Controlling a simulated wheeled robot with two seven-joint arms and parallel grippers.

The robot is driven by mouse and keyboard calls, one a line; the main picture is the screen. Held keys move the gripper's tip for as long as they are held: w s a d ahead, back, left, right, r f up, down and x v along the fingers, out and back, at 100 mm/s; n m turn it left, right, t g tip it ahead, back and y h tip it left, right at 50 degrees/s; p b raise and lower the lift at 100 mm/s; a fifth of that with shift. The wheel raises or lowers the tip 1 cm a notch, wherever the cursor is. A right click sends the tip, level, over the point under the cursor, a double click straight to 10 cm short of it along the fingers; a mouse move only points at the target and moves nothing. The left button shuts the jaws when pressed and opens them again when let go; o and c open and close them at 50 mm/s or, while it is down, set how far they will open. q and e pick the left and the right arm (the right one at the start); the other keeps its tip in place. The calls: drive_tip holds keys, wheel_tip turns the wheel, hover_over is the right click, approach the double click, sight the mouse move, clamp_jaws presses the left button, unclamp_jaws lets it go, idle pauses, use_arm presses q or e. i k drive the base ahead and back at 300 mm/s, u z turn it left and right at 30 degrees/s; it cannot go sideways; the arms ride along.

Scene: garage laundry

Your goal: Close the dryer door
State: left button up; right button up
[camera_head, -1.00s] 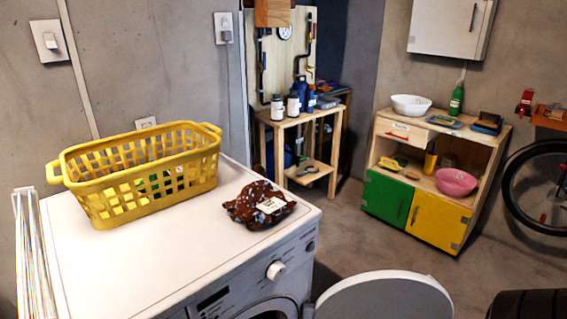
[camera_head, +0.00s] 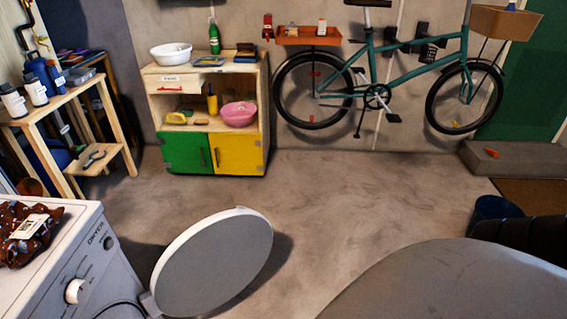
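The white dryer (camera_head: 95,272) stands at the lower left, with only a corner of its top and front in view. Its round door (camera_head: 215,262) is open and swung out from the front, standing over the floor to the right of the machine. The door's hinge side is at its lower left, by the dryer's front. The door opening is outside the picture. A round white knob (camera_head: 75,291) shows on the dryer's front. Neither of my grippers is in view.
A brown spotted cloth (camera_head: 28,232) lies on the dryer. Concrete floor (camera_head: 340,190) is clear beyond the door. A cabinet (camera_head: 214,152) and a bicycle (camera_head: 385,90) are at the back. A large grey rounded surface (camera_head: 450,285), unidentified, fills the lower right.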

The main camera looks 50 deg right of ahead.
sight(214, 260)
drive_tip(key=z, duration=2.1)
drive_tip(key=i, duration=3.8)
drive_tip(key=u, duration=2.6)
drive_tip(key=i, duration=0.9)
drive_tip(key=u, duration=2.8)
